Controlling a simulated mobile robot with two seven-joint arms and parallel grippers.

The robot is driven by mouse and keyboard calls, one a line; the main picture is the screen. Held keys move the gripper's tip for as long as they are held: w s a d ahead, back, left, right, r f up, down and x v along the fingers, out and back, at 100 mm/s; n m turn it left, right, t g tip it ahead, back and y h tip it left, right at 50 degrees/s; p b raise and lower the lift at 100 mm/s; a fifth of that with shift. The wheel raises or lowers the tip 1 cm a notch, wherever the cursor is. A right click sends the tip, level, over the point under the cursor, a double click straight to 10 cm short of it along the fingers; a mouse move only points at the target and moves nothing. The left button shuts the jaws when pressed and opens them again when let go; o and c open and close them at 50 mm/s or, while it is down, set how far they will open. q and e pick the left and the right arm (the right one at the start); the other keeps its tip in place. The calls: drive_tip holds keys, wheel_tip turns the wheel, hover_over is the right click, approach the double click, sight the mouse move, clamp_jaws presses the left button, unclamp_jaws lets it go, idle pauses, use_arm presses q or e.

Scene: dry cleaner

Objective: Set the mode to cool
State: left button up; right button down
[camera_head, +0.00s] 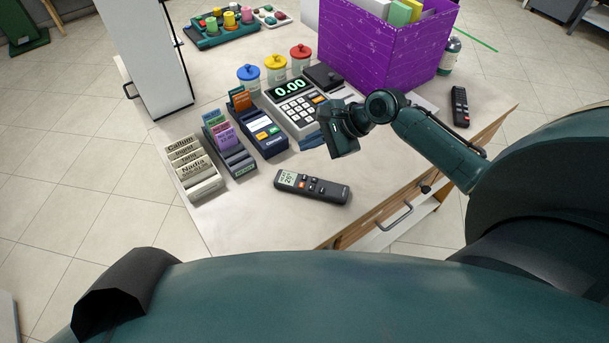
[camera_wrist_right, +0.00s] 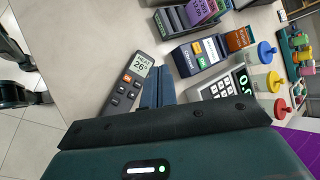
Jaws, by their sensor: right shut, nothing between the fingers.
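A dark grey remote control (camera_head: 312,187) with a small lit display and several buttons lies on the counter near its front edge. The display seems to read HEAT and 26. The remote also shows in the right wrist view (camera_wrist_right: 129,85), just left of the fingers. My right gripper (camera_head: 312,142) is shut and empty above the counter, behind the remote and apart from it. Its blue-grey fingers (camera_wrist_right: 158,88) lie together in the right wrist view. My left gripper is out of view.
A second dark remote (camera_head: 460,107) lies at the counter's right. A name-card rack (camera_head: 195,168) stands left. Bare counter surrounds the near remote.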

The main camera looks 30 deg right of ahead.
wheel_tip(320, 180, down, 7)
drive_tip(key=b, duration=0.9)
drive_tip(key=shift+r, duration=0.1)
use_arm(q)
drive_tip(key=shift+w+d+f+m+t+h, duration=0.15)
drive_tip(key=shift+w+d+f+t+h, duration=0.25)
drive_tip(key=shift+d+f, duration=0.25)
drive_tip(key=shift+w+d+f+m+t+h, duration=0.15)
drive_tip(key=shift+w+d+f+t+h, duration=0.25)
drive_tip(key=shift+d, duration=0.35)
use_arm(e)
drive_tip(key=shift+f, duration=1)
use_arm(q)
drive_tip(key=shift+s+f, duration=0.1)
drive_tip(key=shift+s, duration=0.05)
use_arm(e)
drive_tip(key=shift+f, duration=0.3)
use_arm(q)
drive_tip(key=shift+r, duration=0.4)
use_arm(e)
drive_tip(key=shift+f, duration=0.15)
